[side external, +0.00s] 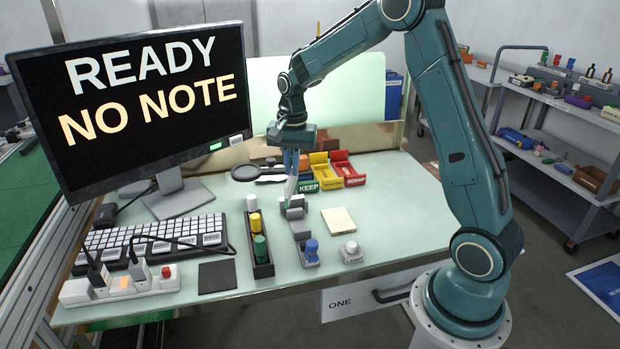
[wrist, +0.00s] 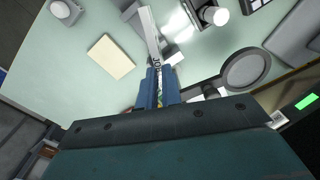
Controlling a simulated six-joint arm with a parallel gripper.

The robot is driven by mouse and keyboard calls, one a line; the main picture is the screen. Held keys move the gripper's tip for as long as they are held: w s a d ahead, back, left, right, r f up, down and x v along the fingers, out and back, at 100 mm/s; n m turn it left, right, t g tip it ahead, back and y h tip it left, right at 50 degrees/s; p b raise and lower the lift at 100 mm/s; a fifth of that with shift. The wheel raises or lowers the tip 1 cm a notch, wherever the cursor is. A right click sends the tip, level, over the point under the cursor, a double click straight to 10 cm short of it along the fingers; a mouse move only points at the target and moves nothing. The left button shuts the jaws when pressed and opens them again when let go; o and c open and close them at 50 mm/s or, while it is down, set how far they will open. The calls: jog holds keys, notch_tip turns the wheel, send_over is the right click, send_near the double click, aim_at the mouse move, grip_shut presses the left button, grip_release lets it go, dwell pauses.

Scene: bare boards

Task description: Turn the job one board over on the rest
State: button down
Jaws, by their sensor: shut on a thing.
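My gripper (side external: 291,172) points down above the middle of the bench, its blue fingers closed on a thin board. In the side view a pale, narrow, upright piece (side external: 291,189), apparently the board, hangs below the fingers. Its lower end is close to a grey block (side external: 296,209), apparently the rest; I cannot tell whether they touch. A pale bar (wrist: 149,28) lies ahead of the fingertips in the wrist view.
Open trays, green KEEP (side external: 308,186), yellow (side external: 325,170) and red (side external: 350,174), stand behind. A magnifier (side external: 245,173) is left. In front are a cream pad (side external: 339,221), a blue-knobbed item (side external: 312,250), a LIGHT knob (side external: 351,252) and a dark rack (side external: 263,270). A monitor (side external: 140,105) reads READY, NO NOTE.

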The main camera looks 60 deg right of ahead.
jog(key=shift+s+f+n+g+h, duration=0.2)
jog(key=shift+n+g+h, duration=0.35)
jog(key=shift+g, duration=0.45)
jog(key=shift+s+a+f+n+g+h, duration=0.1)
jog(key=shift+a+f+n+g+h, duration=0.15)
jog(key=shift+a+n+g+h, duration=0.3)
jog(key=shift+a+f+n+g+h, duration=0.5)
jog(key=shift+a+n+g+h, duration=0.1)
jog(key=shift+a+n+g, duration=0.1)
jog(key=shift+a+f+n+g+h, duration=0.25)
jog(key=shift+a+f+h, duration=0.1)
jog(key=shift+a, duration=0.15)
jog(key=shift+a+f+n+g+h, duration=0.1)
jog(key=shift+a+f+n+h, duration=0.15)
jog(key=shift+a+h, duration=0.15)
jog(key=shift+a, duration=0.1)
jog(key=shift+f, duration=1.6)
jog(key=shift+f, duration=0.55)
jog(key=shift+w+a+f+g+h, duration=0.45)
jog(key=shift+f+g+h, duration=0.05)
jog(key=shift+g+h, duration=0.25)
